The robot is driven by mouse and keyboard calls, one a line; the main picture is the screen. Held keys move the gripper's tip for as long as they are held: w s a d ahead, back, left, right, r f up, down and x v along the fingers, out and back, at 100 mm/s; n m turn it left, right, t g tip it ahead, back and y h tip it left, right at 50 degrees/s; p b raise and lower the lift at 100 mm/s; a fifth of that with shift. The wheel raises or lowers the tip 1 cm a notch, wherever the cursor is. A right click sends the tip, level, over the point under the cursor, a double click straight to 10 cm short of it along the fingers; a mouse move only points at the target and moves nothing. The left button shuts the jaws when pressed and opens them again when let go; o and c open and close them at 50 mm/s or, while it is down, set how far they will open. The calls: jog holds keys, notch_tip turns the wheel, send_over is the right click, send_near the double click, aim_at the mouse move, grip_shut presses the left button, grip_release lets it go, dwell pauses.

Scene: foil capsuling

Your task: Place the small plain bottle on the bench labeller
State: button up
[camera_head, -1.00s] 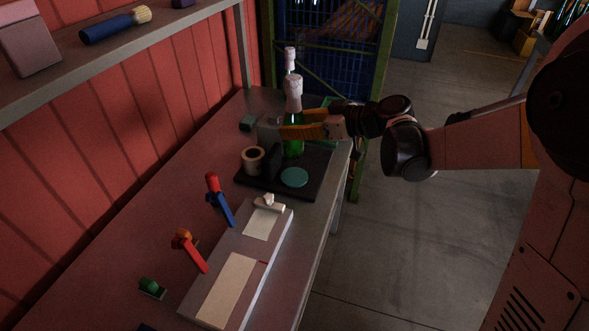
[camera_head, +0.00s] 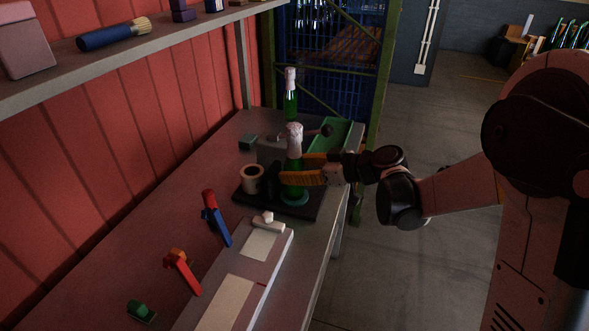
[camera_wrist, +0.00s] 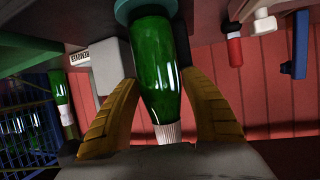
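A green bottle (camera_head: 294,161) with a pale foil-like top stands upright at the bench labeller. The labeller has a dark base (camera_head: 253,202), a pale roll (camera_head: 252,179) and a teal disc (camera_head: 296,200). The bottle is over the disc, its base at or very near the surface; I cannot tell if it fully rests there. My gripper (camera_head: 293,169) comes from the right, its orange fingers shut around the bottle's body. In the wrist view the bottle (camera_wrist: 157,75) is between both fingers, its ridged whitish cap towards the camera and its base at the teal disc (camera_wrist: 143,8).
A second green bottle (camera_head: 291,100) stands behind, near a green tray (camera_head: 331,141). A grey block (camera_head: 270,150) is beside the labeller. A blue-red tool (camera_head: 217,219), a red tool (camera_head: 183,272) and a pale board (camera_head: 258,258) lie nearer. A shelf (camera_head: 150,35) overhangs the left.

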jog(key=shift+o, duration=0.5)
jog(key=shift+r, duration=0.1)
jog(key=shift+d+r, duration=0.1)
jog(key=shift+r, duration=0.1)
jog(key=p+v, duration=0.4)
jog(key=v, duration=0.8)
jog(key=s+d+m+h, duration=0.4)
jog(key=s+m+h, duration=0.1)
jog(key=s, duration=0.5)
jog(key=s+d+m+h, duration=0.4)
jog(key=s+m+h, duration=0.2)
jog(key=s, duration=0.5)
jog(key=shift+s+d+m, duration=0.2)
jog(key=shift+d+m, duration=0.1)
jog(key=shift+m, duration=0.1)
